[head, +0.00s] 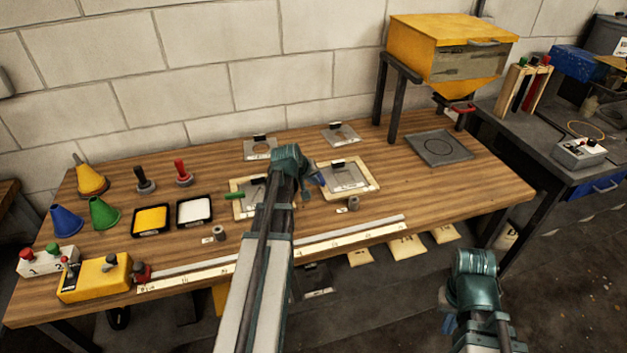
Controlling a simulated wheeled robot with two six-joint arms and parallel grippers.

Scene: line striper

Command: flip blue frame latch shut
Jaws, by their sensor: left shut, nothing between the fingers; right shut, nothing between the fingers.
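The right-hand wooden frame (371,190) lies on the bench with a grey stencil plate (345,176) and a black grip block on it. A small dark blue piece (316,174) at its left edge looks like the blue latch, sticking up at a slant. Its exact angle is unclear. My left gripper (305,192) is shut and empty, close beside the frame's left edge. I cannot tell whether it touches the blue piece. My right gripper (451,322) is low at the right, off the bench and shut, its fingers mostly hidden.
Another frame with a green latch (235,196) lies left, partly behind my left arm. A long ruler strip (340,239) runs along the front edge. Paint trays (151,220), cones (104,213) and a yellow box (95,278) stand left. A yellow hopper (440,45) stands back right.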

